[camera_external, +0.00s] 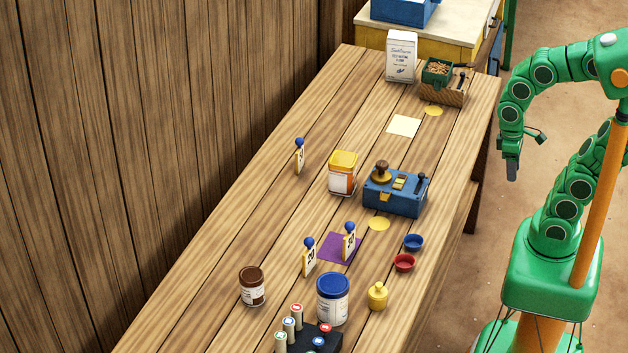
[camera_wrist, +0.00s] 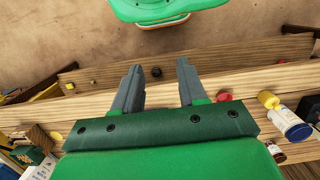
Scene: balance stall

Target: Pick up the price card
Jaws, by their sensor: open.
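Which one is the price card I cannot tell. My gripper (camera_external: 512,172) hangs off the bench's right side, well apart from all the cards. In the wrist view my gripper (camera_wrist: 158,84) shows two separated fingers with nothing between them. No card is clear in the wrist view.
A plank wall (camera_external: 120,130) runs along the left.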

